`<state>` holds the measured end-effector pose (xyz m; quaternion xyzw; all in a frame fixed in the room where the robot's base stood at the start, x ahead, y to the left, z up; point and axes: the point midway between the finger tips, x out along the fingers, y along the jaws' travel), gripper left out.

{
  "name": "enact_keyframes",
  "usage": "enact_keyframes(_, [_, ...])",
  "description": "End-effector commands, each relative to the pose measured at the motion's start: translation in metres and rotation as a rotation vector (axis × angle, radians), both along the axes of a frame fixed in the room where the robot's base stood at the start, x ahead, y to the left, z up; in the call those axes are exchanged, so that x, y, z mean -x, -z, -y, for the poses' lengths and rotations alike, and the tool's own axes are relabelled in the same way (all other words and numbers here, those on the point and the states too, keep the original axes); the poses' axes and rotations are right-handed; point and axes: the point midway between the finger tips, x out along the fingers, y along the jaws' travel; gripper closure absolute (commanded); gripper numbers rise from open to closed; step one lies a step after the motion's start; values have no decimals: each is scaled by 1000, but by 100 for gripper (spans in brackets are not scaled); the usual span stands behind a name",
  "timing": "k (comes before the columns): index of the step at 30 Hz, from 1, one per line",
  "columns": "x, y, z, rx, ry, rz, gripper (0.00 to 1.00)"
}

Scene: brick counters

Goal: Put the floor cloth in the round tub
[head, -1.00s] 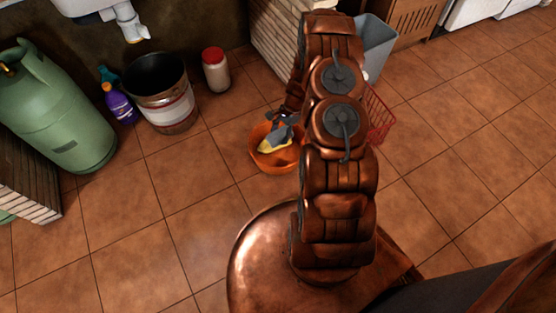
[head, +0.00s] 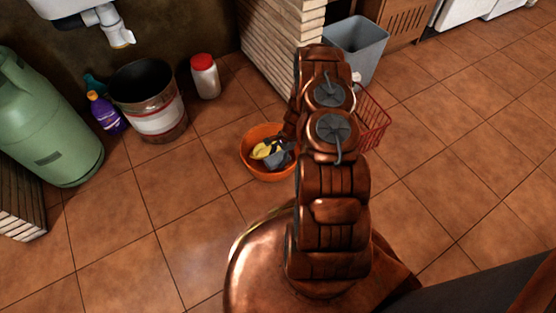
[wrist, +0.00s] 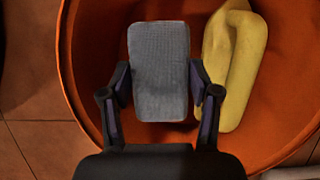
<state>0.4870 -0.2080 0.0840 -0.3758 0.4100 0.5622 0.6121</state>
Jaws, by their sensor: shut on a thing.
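The round orange tub (head: 261,175) stands on the tiled floor left of my arm, and it fills most of the wrist view (wrist: 95,40). My gripper (wrist: 160,84) is shut on a grey, woven, folded piece (wrist: 160,50), which looks like the floor cloth. In the head view the grey cloth (head: 279,159) shows within the tub's outline. I cannot tell whether it touches the tub's bottom. A yellow folded piece (wrist: 235,65) lies in the tub to the right of the cloth in the wrist view. My arm hides part of the tub's right side.
A red wire basket (head: 373,120) and a grey bin (head: 360,45) stand beyond my arm. A metal bucket (head: 155,110), a red-lidded jar (head: 205,77), a purple bottle (head: 106,113) and a green gas cylinder (head: 45,130) stand at the left. Floor in front of the tub is clear.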

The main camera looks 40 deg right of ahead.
Motion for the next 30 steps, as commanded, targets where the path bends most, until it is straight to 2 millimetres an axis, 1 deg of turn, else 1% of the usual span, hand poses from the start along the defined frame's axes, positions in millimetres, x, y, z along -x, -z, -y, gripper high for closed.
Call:
enact_keyframes(1, [1,10,0,-1,1,-1,71])
enact_keyframes(3, [1,14,0,-1,1,-1,71])
enact_keyframes(11, [0,13,0,-1,0,-1,71])
enact_keyframes(28, [0,25,0,0,-1,0,71])
enact_keyframes(29, [0,25,0,0,-1,0,38])
enact_keyframes(30, [0,24,0,0,-1,0,33])
